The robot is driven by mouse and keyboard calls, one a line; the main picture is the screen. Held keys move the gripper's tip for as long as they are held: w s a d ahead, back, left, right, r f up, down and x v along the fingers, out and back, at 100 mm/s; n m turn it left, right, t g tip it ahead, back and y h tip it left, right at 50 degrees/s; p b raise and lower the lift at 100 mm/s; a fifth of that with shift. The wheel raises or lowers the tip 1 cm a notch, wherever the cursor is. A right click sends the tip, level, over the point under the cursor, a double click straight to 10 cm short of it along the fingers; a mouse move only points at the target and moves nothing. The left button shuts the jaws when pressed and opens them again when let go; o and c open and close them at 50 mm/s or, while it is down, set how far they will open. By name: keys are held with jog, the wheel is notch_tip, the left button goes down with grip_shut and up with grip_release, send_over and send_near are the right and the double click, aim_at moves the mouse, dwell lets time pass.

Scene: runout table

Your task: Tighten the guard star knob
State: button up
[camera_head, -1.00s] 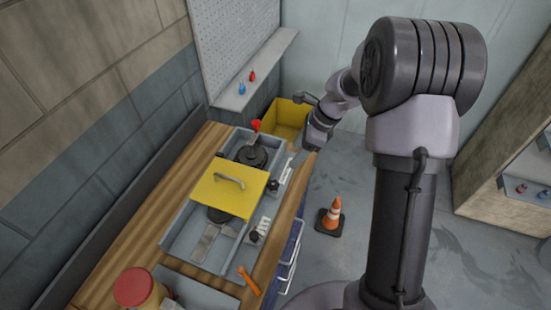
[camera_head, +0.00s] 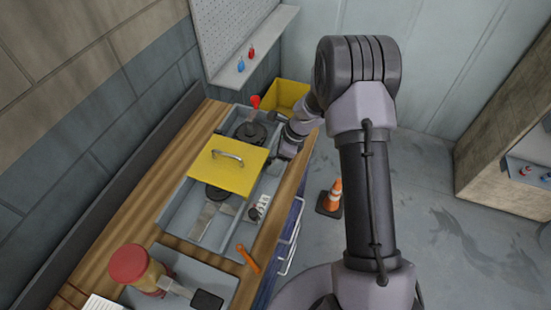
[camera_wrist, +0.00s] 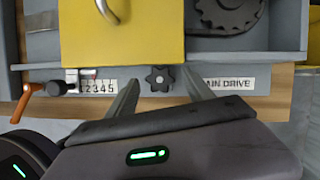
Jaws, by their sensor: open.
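The black star knob (camera_wrist: 159,78) sits on the front strip of the machine, left of the "MAIN DRIVE" label, in the wrist view. My gripper (camera_wrist: 161,80) is open, with one finger on each side of the knob in the picture. I cannot tell whether the fingers reach its depth; no contact shows. In the head view my gripper (camera_head: 286,152) is at the machine's front edge and appears to hide the knob. The yellow guard (camera_head: 228,166) with its curved handle lies over the middle of the machine, and its front part (camera_wrist: 150,30) is just behind the knob.
Left of the knob are a numbered scale (camera_wrist: 97,86), a small black knob (camera_wrist: 57,88) and an orange lever (camera_wrist: 25,103). A dark toothed wheel (camera_wrist: 225,12) is behind on the right. A traffic cone (camera_head: 334,195) stands on the floor.

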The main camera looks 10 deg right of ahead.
jog(key=shift+c, duration=0.4)
grip_shut()
jog(key=m, duration=0.2)
jog(key=m+t+h, duration=0.1)
jog(key=m, duration=0.1)
jog(key=shift+s+a+m+t, duration=0.1)
jog(key=shift+s+m+t, duration=0.05)
jog(key=shift+m+t, duration=0.2)
jog(key=shift+o, duration=0.4)
grip_release()
jog(key=shift+r, duration=0.1)
jog(key=p+v, duration=0.5)
jog(key=v, duration=1.2)
jog(key=shift+r, duration=0.15)
